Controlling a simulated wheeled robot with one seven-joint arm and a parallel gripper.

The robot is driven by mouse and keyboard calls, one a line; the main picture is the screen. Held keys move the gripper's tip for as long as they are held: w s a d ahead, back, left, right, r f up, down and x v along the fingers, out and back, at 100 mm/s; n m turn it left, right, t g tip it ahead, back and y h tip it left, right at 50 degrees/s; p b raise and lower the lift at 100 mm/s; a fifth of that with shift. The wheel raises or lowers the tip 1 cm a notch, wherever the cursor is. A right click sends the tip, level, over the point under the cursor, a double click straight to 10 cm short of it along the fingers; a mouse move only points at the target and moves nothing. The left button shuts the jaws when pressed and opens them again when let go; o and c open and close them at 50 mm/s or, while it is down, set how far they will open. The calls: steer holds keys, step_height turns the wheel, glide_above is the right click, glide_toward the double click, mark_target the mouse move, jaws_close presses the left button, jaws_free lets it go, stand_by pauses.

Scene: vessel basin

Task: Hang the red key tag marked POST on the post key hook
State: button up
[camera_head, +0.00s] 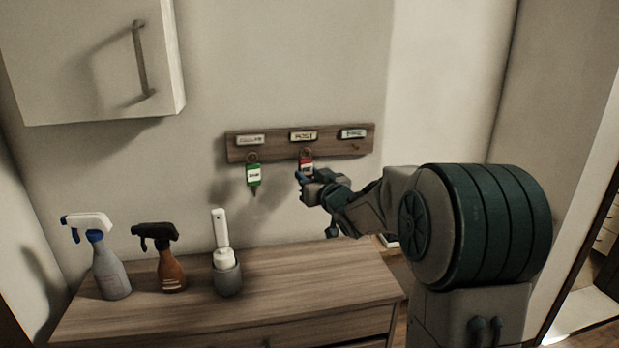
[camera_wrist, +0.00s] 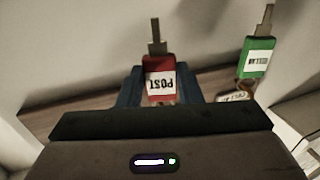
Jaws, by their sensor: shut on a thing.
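The red key tag (camera_head: 306,164) has a white label reading POST, upside down in the wrist view (camera_wrist: 160,80). My gripper (camera_head: 303,178) is shut on it, with a blue finger on each side in the wrist view (camera_wrist: 159,88). The tag is upright just below the POST label (camera_head: 303,135) on the wooden key rack (camera_head: 275,152). Its ring shows at the place of the post hook. I cannot tell whether the ring is around the hook or in front of it. The key hangs from the tag's lower end.
A green key tag (camera_head: 253,175) hangs from the rack's left hook, close beside the red one. The right hook (camera_head: 355,147) is bare. Two spray bottles (camera_head: 111,268) (camera_head: 171,265) and a brush in a holder (camera_head: 228,275) stand on the cabinet (camera_head: 300,275) below.

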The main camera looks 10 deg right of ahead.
steer(key=o, duration=1)
steer(key=shift+o, duration=0.2)
steer(key=s+d+f+m+g+h+b, duration=0.1)
steer(key=s+d+f+m+g+h, duration=0.15)
steer(key=s, duration=0.65)
steer(key=s+d+f+m+g+h+b, duration=0.1)
steer(key=s+d+f+h, duration=0.15)
steer(key=s, duration=0.55)
steer(key=s+a+f+g, duration=0.3)
steer(key=s+f+g, duration=0.2)
steer(key=s, duration=0.6)
steer(key=s+a+f+g, duration=0.2)
steer(key=s+f+g, duration=0.3)
steer(key=s, duration=0.6)
steer(key=shift+a+f+g, duration=0.25)
steer(key=shift+a+g, duration=0.15)
steer(key=shift+g, duration=0.15)
